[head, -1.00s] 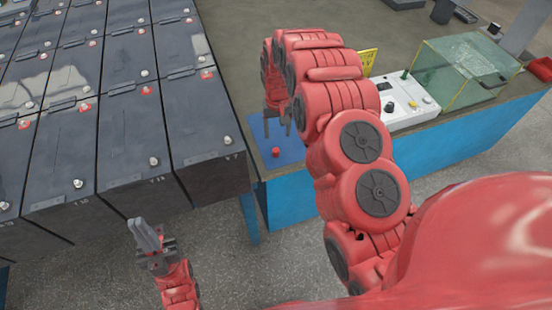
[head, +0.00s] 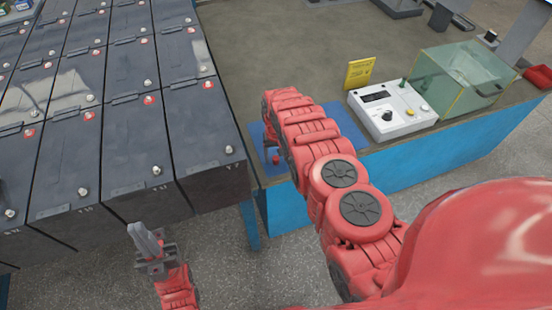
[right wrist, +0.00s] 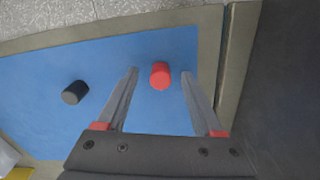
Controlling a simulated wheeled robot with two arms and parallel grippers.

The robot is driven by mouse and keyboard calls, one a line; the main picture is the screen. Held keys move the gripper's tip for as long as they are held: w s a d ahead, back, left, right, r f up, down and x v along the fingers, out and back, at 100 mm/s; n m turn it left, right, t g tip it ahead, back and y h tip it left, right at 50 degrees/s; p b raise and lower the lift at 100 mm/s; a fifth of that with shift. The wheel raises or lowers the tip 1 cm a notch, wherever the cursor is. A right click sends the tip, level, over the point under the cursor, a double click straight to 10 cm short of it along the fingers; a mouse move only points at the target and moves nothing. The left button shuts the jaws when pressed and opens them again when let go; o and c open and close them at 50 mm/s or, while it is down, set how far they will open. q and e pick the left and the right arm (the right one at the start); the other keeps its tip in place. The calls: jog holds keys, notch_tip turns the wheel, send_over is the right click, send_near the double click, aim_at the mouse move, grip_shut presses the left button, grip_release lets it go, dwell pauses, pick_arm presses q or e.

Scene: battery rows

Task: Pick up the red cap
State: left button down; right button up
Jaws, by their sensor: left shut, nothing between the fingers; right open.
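The red cap (head: 276,159) stands on the blue mat (head: 345,121) near the table's front left corner. In the right wrist view the red cap (right wrist: 160,76) lies between the tips of my right gripper (right wrist: 160,84), with a gap on each side. The right gripper is open. In the head view the right arm hides most of that gripper. My left gripper (head: 145,239) is shut and empty, low in front of the batteries and away from the cap.
A black cap (right wrist: 75,92) stands on the mat left of the red one. Rows of dark batteries (head: 130,140) fill the left side. A white tester (head: 392,108), a yellow sign (head: 360,72) and a clear green box (head: 462,75) stand to the right on the table.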

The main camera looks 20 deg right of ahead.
jog(key=shift+f, duration=0.35)
grip_shut()
dwell(0.3)
jog(key=shift+r, duration=0.1)
